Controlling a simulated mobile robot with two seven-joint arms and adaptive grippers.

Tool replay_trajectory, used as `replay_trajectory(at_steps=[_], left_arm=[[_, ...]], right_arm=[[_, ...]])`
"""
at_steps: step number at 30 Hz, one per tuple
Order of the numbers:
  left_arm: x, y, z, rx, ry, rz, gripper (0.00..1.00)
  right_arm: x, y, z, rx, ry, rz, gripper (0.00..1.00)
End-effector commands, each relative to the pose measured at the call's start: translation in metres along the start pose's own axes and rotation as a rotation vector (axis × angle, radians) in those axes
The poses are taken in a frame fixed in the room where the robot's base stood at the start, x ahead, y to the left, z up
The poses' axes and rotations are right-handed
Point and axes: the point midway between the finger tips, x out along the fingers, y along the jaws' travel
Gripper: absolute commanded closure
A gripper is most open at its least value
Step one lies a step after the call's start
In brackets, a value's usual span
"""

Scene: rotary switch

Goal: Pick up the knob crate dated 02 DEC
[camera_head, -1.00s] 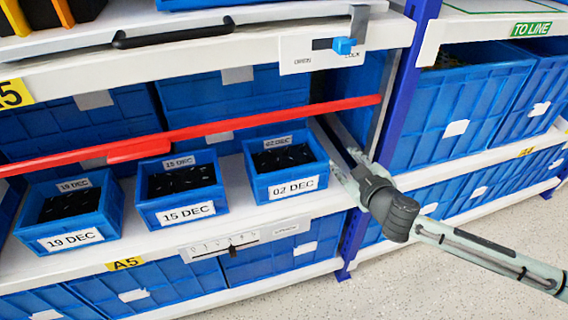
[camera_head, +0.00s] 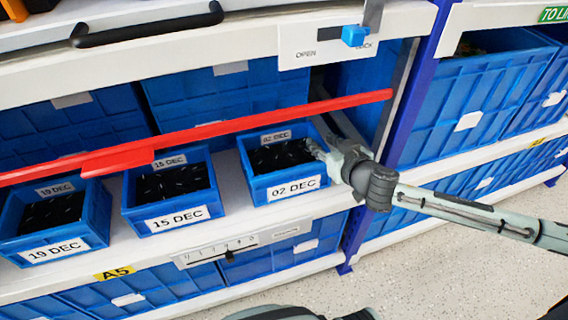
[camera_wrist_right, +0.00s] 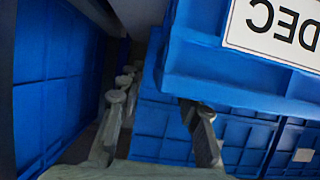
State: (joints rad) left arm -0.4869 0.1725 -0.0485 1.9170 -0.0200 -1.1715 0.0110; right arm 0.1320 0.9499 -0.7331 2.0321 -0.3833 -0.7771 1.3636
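The blue crate labelled 02 DEC (camera_head: 294,188) stands upright on the white shelf, holding dark knobs, rightmost of three crates. My right gripper (camera_head: 322,153) reaches in from the right and is at the crate's right rim; contact cannot be told. In the right wrist view its fingers (camera_wrist_right: 155,105) are spread apart with nothing seen clamped between them. A blue crate with an upside-down DEC label (camera_wrist_right: 272,25) fills the upper right there; its digits are out of frame. My left gripper is not in view.
Crates labelled 15 DEC (camera_head: 178,219) and 19 DEC (camera_head: 55,248) stand to the left. A red bar (camera_head: 240,124) crosses above the crates. A blue slider (camera_head: 354,36) sits on an OPEN/LOCK plate above. A blue upright (camera_head: 412,110) stands right of the gripper.

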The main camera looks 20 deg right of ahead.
Motion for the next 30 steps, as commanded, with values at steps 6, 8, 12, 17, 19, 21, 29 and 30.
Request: replay_trajectory(at_steps=[6,8,12,17,19,21,29,30], left_arm=[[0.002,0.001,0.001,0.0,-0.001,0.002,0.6],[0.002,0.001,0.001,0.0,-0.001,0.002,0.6],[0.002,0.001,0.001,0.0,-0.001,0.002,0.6],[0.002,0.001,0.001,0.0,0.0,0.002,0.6],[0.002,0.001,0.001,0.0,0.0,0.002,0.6],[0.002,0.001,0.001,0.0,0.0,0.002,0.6],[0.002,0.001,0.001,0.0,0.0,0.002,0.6],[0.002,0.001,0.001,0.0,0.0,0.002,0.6]], right_arm=[[0.019,0.0,0.0,0.0,0.0,0.001,0.66],[0.02,0.0,0.0,-0.001,0.0,0.0,0.66],[0.02,0.0,0.001,-0.001,-0.001,0.0,0.66],[0.019,0.001,0.0,-0.001,-0.001,0.001,0.85],[0.019,0.001,0.0,-0.001,-0.001,0.001,0.94],[0.019,0.001,0.0,-0.001,-0.001,0.001,1.0],[0.019,0.001,0.0,-0.001,-0.001,0.001,1.0],[0.019,0.001,0.0,-0.001,-0.001,0.001,1.0]])
